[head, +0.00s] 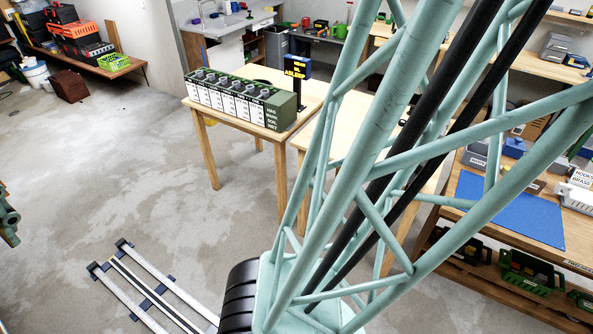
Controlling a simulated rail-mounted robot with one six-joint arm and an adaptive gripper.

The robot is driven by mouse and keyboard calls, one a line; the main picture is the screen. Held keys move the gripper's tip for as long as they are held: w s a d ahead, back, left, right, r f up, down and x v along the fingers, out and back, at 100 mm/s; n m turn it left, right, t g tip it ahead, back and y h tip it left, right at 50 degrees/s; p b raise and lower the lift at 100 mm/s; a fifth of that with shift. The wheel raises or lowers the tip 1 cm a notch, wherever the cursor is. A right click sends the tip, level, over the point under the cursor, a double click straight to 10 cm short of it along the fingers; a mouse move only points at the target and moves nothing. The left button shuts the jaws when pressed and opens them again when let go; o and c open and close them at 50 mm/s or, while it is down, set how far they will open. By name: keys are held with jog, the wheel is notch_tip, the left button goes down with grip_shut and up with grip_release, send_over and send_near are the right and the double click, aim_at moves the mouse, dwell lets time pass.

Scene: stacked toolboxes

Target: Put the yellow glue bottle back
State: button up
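I cannot pick out the yellow glue bottle in the head view. A mint-green lattice structure with black rods fills the middle and right and hides part of the tables behind it. My gripper does not show in this view. Stacked orange and black toolboxes (78,40) stand on a low wooden bench at the far upper left.
A wooden table (310,83) holds a green box (240,100) with several white-fronted units and a small sign (295,67). A workbench with a blue mat (510,210) is at the right, green crates (527,270) below. A rail (150,290) lies on the floor; floor at left is mostly clear.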

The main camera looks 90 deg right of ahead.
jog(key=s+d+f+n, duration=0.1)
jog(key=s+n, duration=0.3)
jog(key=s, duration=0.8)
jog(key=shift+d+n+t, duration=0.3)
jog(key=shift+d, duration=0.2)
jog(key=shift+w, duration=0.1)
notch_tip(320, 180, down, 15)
jog(key=b, duration=1.4)
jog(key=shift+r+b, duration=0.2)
jog(key=shift+b, duration=0.15)
